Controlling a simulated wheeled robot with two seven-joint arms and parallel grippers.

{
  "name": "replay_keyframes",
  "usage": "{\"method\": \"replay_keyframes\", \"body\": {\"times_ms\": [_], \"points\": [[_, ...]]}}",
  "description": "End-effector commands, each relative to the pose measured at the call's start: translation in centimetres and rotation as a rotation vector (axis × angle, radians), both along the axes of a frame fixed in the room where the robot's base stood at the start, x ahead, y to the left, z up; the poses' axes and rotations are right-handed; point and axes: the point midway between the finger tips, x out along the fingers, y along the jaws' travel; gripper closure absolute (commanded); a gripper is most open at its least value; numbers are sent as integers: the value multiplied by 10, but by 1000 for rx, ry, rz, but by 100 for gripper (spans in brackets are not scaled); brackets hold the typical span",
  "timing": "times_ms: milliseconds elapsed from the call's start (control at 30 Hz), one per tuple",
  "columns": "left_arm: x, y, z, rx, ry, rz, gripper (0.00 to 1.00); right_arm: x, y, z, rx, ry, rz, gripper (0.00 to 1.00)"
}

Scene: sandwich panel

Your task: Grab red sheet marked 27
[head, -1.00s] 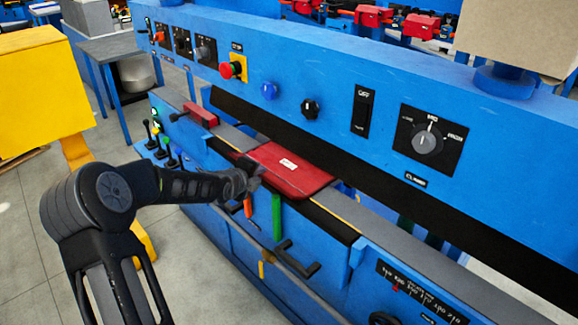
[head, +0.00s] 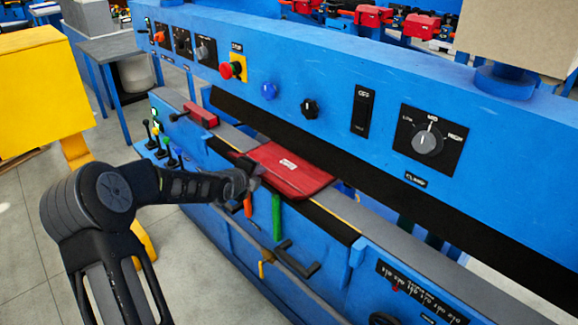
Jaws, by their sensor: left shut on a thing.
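The red sheet (head: 292,176) lies flat on the bed of the blue machine in the head view, under the raised front panel. A small white label (head: 288,164) sits near its middle; its writing is too small to read. My left gripper (head: 248,174) is at the sheet's left front corner, shut on that edge. The fingertips are dark and partly hidden by the wrist. My right gripper is not in view.
The blue machine's control panel (head: 330,62) overhangs the bed behind the sheet. A green handle (head: 277,216) and an orange handle (head: 248,206) hang just below the sheet's front edge. A red block (head: 201,115) sits on the bed to the left. A yellow cabinet (head: 45,90) stands at left.

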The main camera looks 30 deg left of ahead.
Motion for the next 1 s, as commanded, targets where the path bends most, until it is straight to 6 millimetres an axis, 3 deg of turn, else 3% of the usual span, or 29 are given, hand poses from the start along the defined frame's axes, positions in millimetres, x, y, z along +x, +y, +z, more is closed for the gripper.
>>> {"method": "replay_keyframes", "body": {"times_ms": [733, 1000], "points": [[0, 0, 1, 1, -1, 1, 100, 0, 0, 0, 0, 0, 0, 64], [0, 1, 17, 2, -3, 1, 100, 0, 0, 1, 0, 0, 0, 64]]}}
